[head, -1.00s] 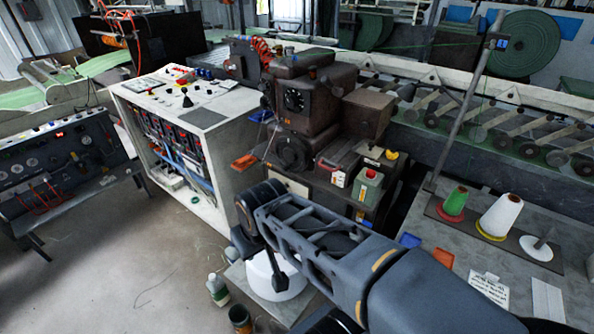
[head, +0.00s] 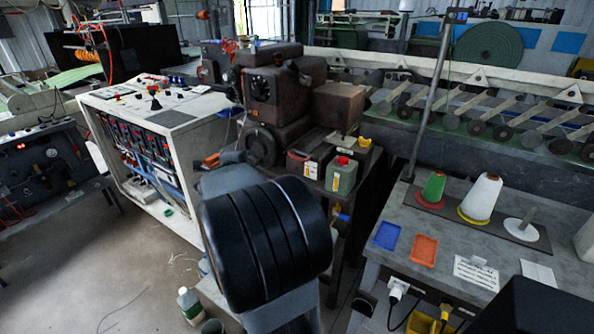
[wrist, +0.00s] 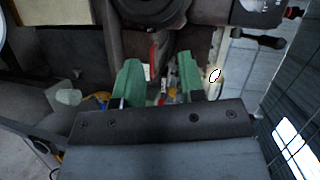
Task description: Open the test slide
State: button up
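I cannot pick out the test slide with certainty in either view. In the wrist view my gripper (wrist: 158,75) is open, with two green fingers apart and nothing held between them. A dark machine part hangs just beyond the fingertips, and a thin red piece (wrist: 153,52) shows in the gap. A dark handle (wrist: 257,38) sticks out at the upper right. In the head view a brown machine (head: 275,90) stands in the middle, and my arm hides part of its lower front. My gripper is hidden in the head view.
A white control console (head: 165,118) stands left of the machine. A green can (head: 341,176) stands at the machine's front. The grey table (head: 460,245) at the right carries thread cones (head: 480,198), a blue tray (head: 387,235) and an orange tray (head: 423,250). Bottles stand on the floor below.

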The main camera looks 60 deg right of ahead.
aim_at(297, 157)
jog(key=s+d+f+m+g+h+b, duration=0.1)
jog(key=s+d+f+m+g, duration=0.2)
jog(key=s+d+m+g, duration=0.3)
jog(key=x, duration=1.2)
jog(key=shift+d+b, duration=0.3)
jog(key=shift+b, duration=0.1)
grip_shut()
jog(key=shift+a, duration=0.15)
